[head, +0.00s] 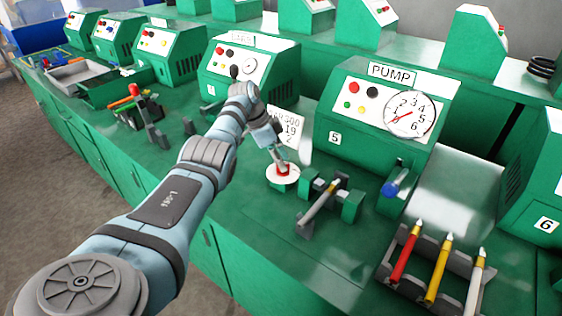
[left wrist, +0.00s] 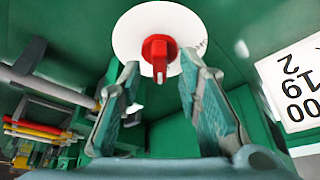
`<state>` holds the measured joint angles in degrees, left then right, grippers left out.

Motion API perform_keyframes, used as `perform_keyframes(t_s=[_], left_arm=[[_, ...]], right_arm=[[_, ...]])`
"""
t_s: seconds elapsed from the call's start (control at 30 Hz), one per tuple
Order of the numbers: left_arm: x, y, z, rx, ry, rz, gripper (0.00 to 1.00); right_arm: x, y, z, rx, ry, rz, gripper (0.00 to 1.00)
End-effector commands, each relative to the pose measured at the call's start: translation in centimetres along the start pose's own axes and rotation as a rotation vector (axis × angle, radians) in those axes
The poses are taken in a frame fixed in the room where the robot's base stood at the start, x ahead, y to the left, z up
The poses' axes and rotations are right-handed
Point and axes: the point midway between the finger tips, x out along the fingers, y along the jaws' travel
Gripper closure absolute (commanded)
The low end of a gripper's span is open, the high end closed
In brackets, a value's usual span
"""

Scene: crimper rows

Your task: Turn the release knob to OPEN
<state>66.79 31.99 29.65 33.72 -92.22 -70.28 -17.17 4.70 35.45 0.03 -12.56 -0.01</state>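The release knob is a small red knob (head: 283,170) on a round white dial (head: 291,179), on the green bench left of the PUMP unit (head: 372,105). In the left wrist view the red knob (left wrist: 159,56) sits in front of the white dial (left wrist: 126,38), with its pointer toward the bottom of the picture. The dial's markings are too small to read. My left gripper (head: 277,158) is right at the knob. In the left wrist view its two fingers (left wrist: 159,78) are apart, one on each side of the knob, with gaps showing. My right gripper is not in view.
A white number card (head: 286,132) stands close behind the dial. A grey bar on green blocks (head: 325,200) lies to the right. A blue-handled valve (head: 392,188) and a rack (head: 430,285) with red, yellow and white tools are farther right. Green machines line the back.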

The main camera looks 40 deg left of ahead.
Motion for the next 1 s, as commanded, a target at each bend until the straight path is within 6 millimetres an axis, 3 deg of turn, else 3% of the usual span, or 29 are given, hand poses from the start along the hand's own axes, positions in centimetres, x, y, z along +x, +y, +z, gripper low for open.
perform_keyframes(t_s=[0.3,0.4,0.53,1.0], left_arm=[[-8.3,-0.1,0.0,0.000,0.000,-0.005,0.68],[-10.1,0.0,0.0,0.000,-0.001,-0.002,0.68],[-10.9,0.0,0.0,0.000,-0.002,-0.001,0.68],[-10.9,0.0,0.0,0.000,-0.002,-0.001,0.68]], right_arm=[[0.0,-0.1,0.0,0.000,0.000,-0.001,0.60],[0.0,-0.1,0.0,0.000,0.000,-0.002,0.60],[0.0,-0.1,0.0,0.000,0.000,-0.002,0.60],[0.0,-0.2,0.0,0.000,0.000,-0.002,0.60]])
